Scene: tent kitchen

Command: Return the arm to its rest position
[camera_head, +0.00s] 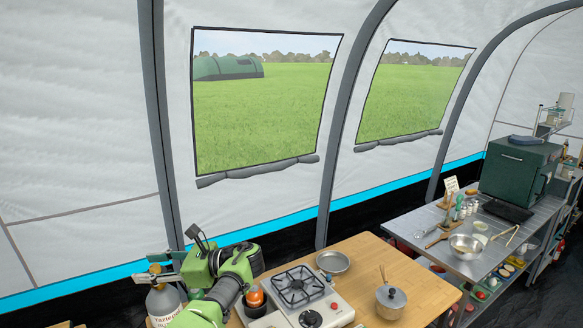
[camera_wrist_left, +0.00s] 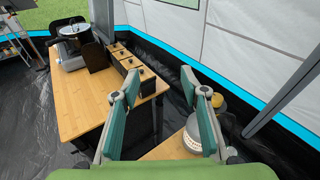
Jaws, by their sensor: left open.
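My left arm is green and grey and comes up at the lower left of the head view. Its gripper (camera_head: 163,268) points left, above a grey gas bottle (camera_head: 163,303). In the left wrist view the two teal fingers of the left gripper (camera_wrist_left: 160,82) stand wide apart with nothing between them. They are over the gap beside a wooden table (camera_wrist_left: 80,110). My right gripper is in neither view.
A steel table (camera_head: 420,228) with a bowl (camera_head: 466,246) stands at the right. Wooden boxes (camera_wrist_left: 133,68) line the table's edge in the wrist view.

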